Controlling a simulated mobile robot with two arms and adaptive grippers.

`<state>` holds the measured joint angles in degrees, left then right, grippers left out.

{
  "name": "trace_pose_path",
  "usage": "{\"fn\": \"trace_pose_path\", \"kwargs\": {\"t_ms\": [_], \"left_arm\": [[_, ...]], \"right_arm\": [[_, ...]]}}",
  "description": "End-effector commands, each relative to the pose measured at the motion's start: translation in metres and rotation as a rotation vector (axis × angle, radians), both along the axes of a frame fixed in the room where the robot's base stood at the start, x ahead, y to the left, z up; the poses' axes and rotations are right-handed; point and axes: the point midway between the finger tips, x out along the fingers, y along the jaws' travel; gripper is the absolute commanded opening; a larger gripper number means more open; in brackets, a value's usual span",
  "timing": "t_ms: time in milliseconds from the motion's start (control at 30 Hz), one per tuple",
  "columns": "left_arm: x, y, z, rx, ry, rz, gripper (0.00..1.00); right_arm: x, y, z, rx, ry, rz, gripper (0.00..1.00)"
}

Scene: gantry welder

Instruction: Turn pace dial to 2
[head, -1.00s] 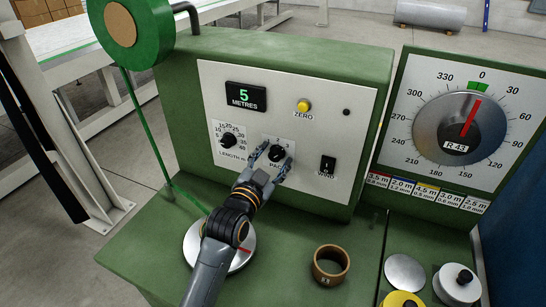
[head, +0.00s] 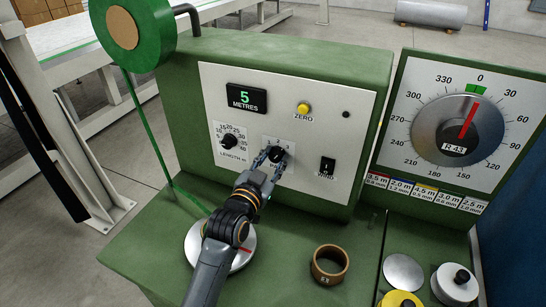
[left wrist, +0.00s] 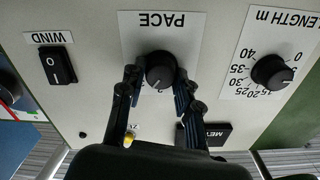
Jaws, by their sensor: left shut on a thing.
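The pace dial (head: 277,154) is a small black knob on the grey-white panel (head: 330,112). It also shows in the left wrist view (left wrist: 160,70), upside down under its PACE label. My left gripper (head: 268,157) is shut on the dial, with one finger on each side of the knob in the left wrist view. The gripper hides part of the scale. A small number shows just beyond the knob, but the setting cannot be read for certain. My right gripper is not in view.
The length dial (head: 229,142) is left of the pace dial and the black wind switch (head: 327,166) is right of it. A yellow zero button (head: 303,109) sits above. A brown ring (head: 329,265) and a steel disc (head: 404,271) are on the green bench below.

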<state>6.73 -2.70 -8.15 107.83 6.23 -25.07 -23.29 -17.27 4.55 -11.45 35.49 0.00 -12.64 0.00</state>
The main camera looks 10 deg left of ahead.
Motion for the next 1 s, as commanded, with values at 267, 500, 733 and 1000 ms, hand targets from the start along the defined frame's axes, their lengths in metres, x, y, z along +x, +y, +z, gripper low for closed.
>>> {"fn": "trace_pose_path", "kwargs": {"t_ms": [267, 500, 733, 1000], "left_arm": [[0.0, 0.001, 0.003, -0.231, 0.046, 0.001, 0.01], [0.0, 0.001, 0.002, -0.413, 0.082, 0.0, 0.01], [0.0, 0.002, 0.001, -0.533, 0.105, 0.001, 0.01], [0.001, 0.002, 0.0, -0.597, 0.116, 0.001, 0.01]], "right_arm": [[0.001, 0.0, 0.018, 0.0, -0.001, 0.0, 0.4], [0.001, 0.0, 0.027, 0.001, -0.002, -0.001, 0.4], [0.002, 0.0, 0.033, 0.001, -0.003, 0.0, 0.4], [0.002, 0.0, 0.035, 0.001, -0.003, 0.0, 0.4]]}}
